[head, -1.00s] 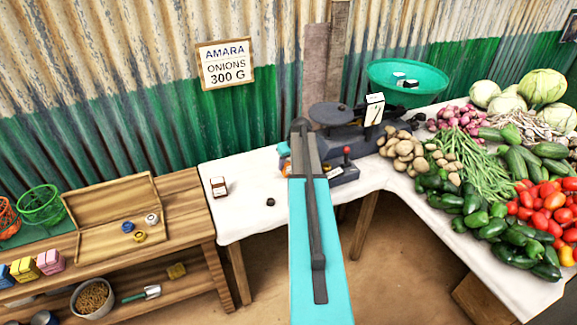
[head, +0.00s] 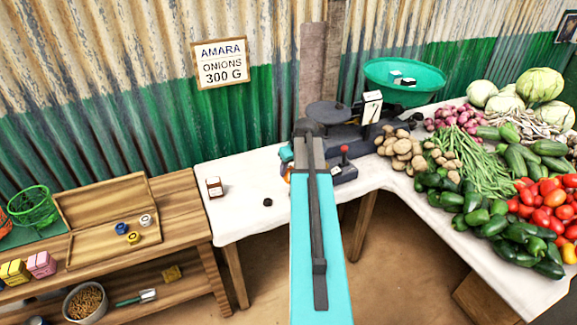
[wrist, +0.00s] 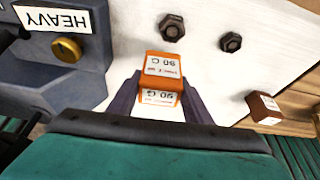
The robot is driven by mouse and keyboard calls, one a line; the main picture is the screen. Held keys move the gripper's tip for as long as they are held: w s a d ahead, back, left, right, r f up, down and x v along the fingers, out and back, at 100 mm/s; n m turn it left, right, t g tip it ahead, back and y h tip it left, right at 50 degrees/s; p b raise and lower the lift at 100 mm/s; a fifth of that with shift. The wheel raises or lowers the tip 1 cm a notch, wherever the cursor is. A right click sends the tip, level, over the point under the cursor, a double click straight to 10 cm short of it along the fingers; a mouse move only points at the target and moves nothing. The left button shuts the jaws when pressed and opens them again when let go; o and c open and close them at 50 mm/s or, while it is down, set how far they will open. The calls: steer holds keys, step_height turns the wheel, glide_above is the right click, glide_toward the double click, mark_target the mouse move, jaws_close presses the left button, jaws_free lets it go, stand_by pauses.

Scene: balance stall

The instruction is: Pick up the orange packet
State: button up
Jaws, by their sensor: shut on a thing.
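The orange packet (wrist: 163,66), with a white label reading 90 G, is between the fingers of my gripper (wrist: 160,92) in the wrist view. My gripper is shut on it over the white cloth. In the head view my arm hides most of my gripper and the packet; a small orange patch shows at the arm's left edge.
A balance scale (head: 328,113) with a green pan (head: 405,80) stands behind my arm. The wrist view shows a HEAVY label (wrist: 68,20) and a brass knob (wrist: 67,48). A brown packet (head: 214,187) and dark nut (head: 267,202) sit left. Vegetables crowd the right.

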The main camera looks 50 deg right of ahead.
steer(key=s+a+b, duration=0.1)
steer(key=s+a, duration=0.3)
steer(key=s, duration=0.2)
steer(key=shift+s+r, duration=0.35)
steer(key=shift+r, duration=0.05)
steer(key=shift+a, duration=0.1)
stand_by(0.4)
